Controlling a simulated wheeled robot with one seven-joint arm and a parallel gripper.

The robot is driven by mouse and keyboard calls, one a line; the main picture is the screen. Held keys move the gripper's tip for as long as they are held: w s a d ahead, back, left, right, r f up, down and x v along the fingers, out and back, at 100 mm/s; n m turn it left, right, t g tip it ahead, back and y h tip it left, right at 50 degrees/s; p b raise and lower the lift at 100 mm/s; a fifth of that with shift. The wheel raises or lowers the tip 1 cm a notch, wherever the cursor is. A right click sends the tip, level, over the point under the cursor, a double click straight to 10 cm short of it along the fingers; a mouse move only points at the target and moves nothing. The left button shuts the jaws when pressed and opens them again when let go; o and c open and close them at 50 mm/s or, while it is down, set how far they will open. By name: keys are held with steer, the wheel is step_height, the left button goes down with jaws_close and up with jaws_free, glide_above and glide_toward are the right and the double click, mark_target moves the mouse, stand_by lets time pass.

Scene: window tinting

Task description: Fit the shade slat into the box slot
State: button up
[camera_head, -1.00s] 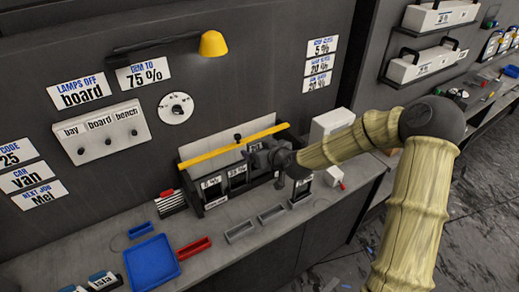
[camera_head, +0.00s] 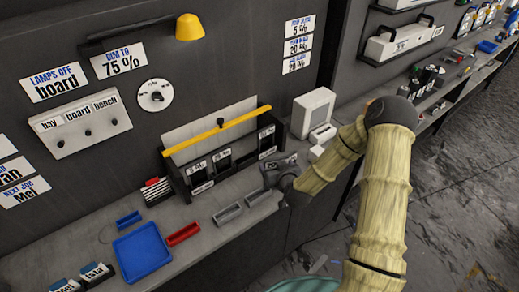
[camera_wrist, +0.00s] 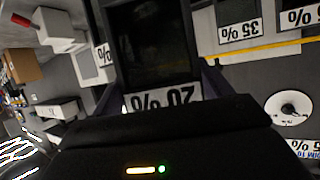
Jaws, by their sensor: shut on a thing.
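My gripper (camera_head: 278,172) is shut on a dark shade slat, just right of and in front of the slot box at the bench edge. In the wrist view the slat (camera_wrist: 155,45) lies between the fingers, with an upside-down "20%" label near them. The dark slot box (camera_head: 178,178) stands against the wall. Slats marked 5% (camera_head: 197,168) and 35% (camera_head: 221,156) show in it, and another labelled piece (camera_head: 266,133) is at its right end. In the head view my gripper hides much of the held slat. The slat appears outside the box.
Grey trays (camera_head: 228,213) and a red tray (camera_head: 183,234) lie in front, with a blue tray (camera_head: 143,254) at left. A white box-shaped device (camera_head: 312,112) stands to the right.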

steer(key=s+d+f+m+h, duration=0.2)
steer(key=s+d+f, duration=0.4)
steer(key=d, duration=0.1)
step_height(320, 180, down, 10)
steer(key=b, duration=1)
steer(key=shift+w+h, duration=0.2)
steer(key=shift+h, duration=0.1)
steer(key=shift+d, duration=0.1)
